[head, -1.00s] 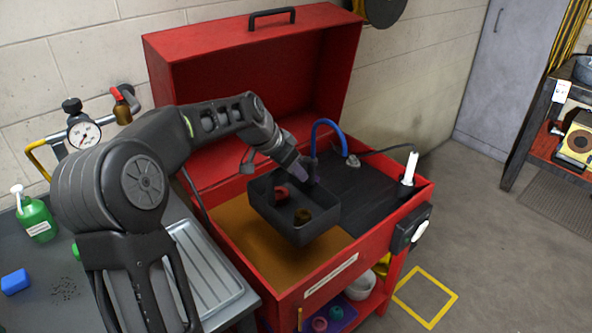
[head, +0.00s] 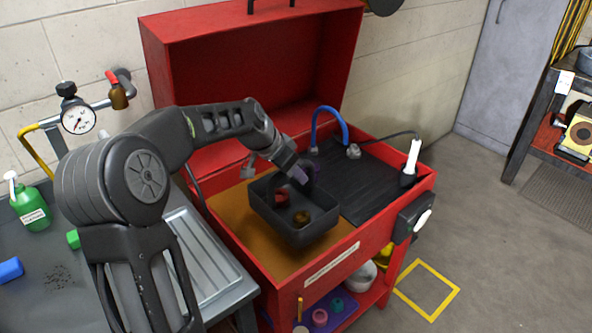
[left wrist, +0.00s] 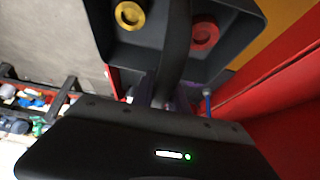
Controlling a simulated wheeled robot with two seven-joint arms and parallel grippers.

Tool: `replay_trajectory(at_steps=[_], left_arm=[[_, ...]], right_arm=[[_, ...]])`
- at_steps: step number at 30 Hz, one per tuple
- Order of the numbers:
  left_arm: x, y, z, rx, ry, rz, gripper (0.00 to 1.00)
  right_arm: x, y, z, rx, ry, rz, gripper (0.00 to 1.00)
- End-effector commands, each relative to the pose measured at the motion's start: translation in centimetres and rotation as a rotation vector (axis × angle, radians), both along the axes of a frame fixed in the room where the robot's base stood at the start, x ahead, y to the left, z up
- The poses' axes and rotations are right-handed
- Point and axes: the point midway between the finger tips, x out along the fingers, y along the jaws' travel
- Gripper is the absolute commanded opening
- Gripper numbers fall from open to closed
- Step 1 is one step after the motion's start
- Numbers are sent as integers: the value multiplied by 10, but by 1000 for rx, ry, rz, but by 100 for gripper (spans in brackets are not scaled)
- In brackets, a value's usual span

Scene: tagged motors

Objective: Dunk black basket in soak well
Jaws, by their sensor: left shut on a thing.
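The black basket (head: 291,222) holds a red part (head: 282,198) and a brownish-yellow part (head: 302,217). My left gripper (head: 303,174) is shut on the basket's handle, and the basket hangs over the brown soak well (head: 236,217) on the left side of the red washer. I cannot tell whether the basket's bottom touches the liquid. In the left wrist view, the basket (left wrist: 230,62) shows with its yellow part (left wrist: 130,15) and red part (left wrist: 205,30) beyond the handle (left wrist: 175,50). My right gripper is not in view.
The red washer (head: 330,268) has its lid (head: 250,85) raised behind. A black ribbed deck (head: 362,185) with a blue hose (head: 328,112) and a white-tipped brush (head: 412,160) lies right of the well. A metal drain tray (head: 205,262) is at left.

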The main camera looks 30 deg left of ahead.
Motion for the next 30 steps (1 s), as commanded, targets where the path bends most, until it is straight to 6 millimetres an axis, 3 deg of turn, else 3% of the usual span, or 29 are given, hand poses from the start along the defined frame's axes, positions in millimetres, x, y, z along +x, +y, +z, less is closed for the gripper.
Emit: replay_trajectory(at_steps=[1, 30], left_arm=[[1, 0, -6, 2, -7, 0, 0], [1, 0, -95, 1, -7, 1, 0]], right_arm=[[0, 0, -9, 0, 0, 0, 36], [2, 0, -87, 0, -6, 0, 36]])
